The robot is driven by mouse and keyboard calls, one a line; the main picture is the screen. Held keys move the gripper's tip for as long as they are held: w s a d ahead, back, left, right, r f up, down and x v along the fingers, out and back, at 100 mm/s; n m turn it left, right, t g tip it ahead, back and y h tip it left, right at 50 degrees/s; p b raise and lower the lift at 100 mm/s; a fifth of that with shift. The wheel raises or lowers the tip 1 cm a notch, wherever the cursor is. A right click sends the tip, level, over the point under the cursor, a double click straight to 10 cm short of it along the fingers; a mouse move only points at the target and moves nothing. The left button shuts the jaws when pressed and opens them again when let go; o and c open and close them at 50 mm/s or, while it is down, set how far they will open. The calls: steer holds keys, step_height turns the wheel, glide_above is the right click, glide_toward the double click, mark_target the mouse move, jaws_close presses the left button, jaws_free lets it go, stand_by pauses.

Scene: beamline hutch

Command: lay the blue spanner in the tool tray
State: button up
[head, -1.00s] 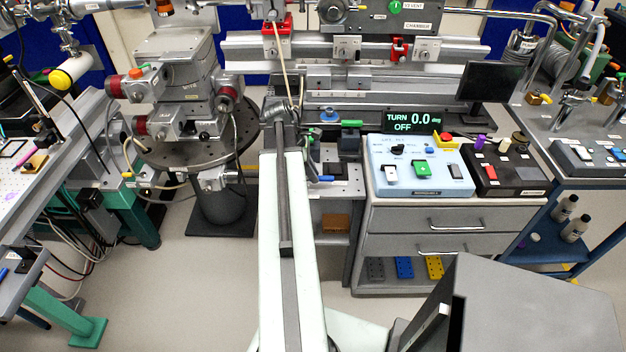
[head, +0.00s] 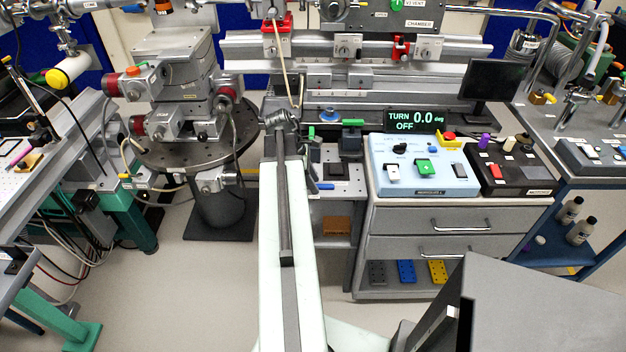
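My arm reaches forward up the middle of the head view. My gripper (head: 280,118) is at its far end, in front of the grey rail bench, small and hard to make out. I cannot tell whether its fingers are open or shut, or whether they hold anything. A small blue bar (head: 324,186) shows just right of my arm, at the front of a low grey bench; it may be the blue spanner, but it is too small to be sure. I cannot pick out the tool tray with certainty.
A light blue control box (head: 424,166) and a black box (head: 506,166) stand on a grey drawer cabinet (head: 455,222) to the right. A round perforated table (head: 185,155) with a stacked stage stands left of my arm. Floor is clear at left centre.

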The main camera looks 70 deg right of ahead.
steer(key=p+v, duration=1.1)
steer(key=v, duration=0.1)
steer(key=shift+r, duration=0.15)
steer(key=w+a+f+m+t, duration=0.1)
steer(key=w+a+m+t, duration=0.15)
steer(key=w+a, duration=2.2)
steer(key=w+a+t, duration=0.1)
steer(key=w+a, duration=0.1)
steer(key=a, duration=1.2)
steer(key=w+a+m+y, duration=0.1)
steer(key=w+a, duration=0.1)
steer(key=a, duration=1.3)
steer(key=shift+f+t+y, duration=0.3)
steer(key=shift+f+t, duration=0.05)
steer(key=shift+f, duration=0.1)
steer(key=shift+o, duration=0.3)
steer(key=shift+a+m, duration=0.25)
steer(key=shift+m, duration=0.1)
steer(key=shift+o, duration=0.2)
